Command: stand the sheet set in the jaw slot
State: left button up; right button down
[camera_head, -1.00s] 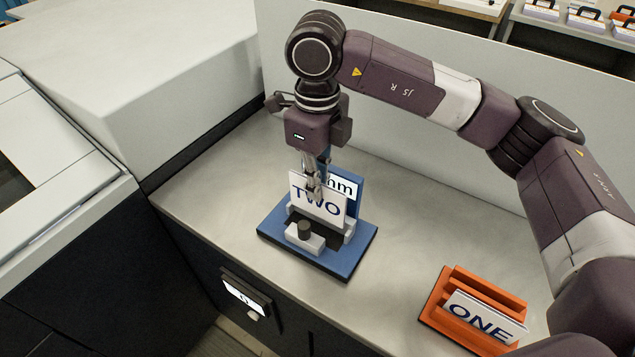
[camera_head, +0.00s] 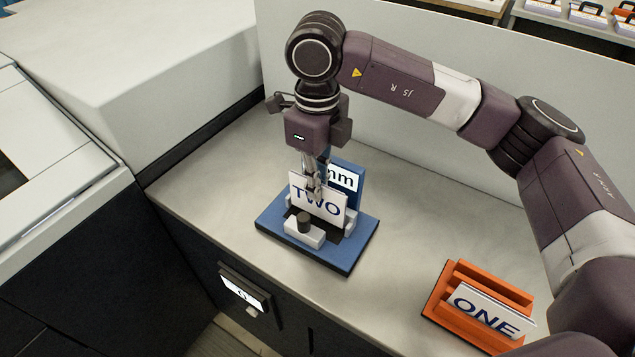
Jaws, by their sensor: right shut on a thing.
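The sheet set is a white card marked TWO (camera_head: 326,204). It stands upright over the blue jaw fixture (camera_head: 345,256), between its grey side blocks and behind a grey block with a dark knob (camera_head: 304,222). My right gripper (camera_head: 314,188) is shut on the top edge of the card from above. The card's bottom edge is hidden by the front block, so I cannot tell how deep it sits in the slot. A blue upright plate (camera_head: 347,180) with a partly hidden white label is behind the card. My left gripper is not in view.
An orange rack (camera_head: 462,324) at the lower right holds a white card marked ONE (camera_head: 481,311). A small display (camera_head: 243,291) is on the counter's front face. A large grey machine stands at the left, and a pale panel runs behind. The counter between fixture and rack is clear.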

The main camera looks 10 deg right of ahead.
jog(key=shift+f+b, duration=0.65)
jog(key=shift+f, duration=0.2)
jog(key=c, duration=2)
grip_release()
jog(key=shift+r, duration=0.15)
notch_tip(320, 180, up, 12)
jog(key=shift+f, duration=0.1)
